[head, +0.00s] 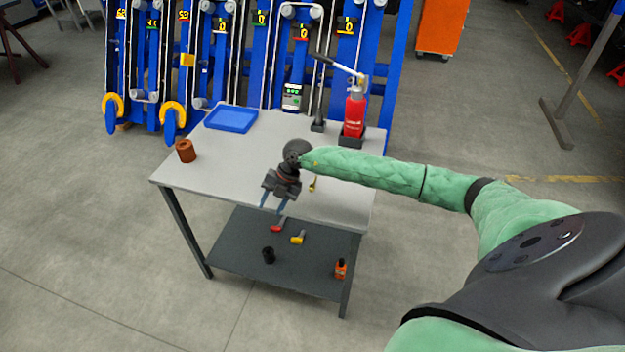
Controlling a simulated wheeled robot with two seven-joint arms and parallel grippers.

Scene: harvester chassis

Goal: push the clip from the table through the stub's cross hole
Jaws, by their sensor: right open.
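My right gripper (273,204) hangs over the front part of the grey table (225,185), fingers pointing down. Its two bluish fingers are apart, with nothing seen between them. A small yellow piece (313,184) lies on the table just right of the gripper, partly hidden by my arm; it may be the clip, but it is too small to be sure. I cannot pick out the stub or its cross hole. My left gripper is not in view.
The lower shelf (235,255) holds several small items, including an orange bottle (340,268). Blue chassis frames (275,60) stand behind.

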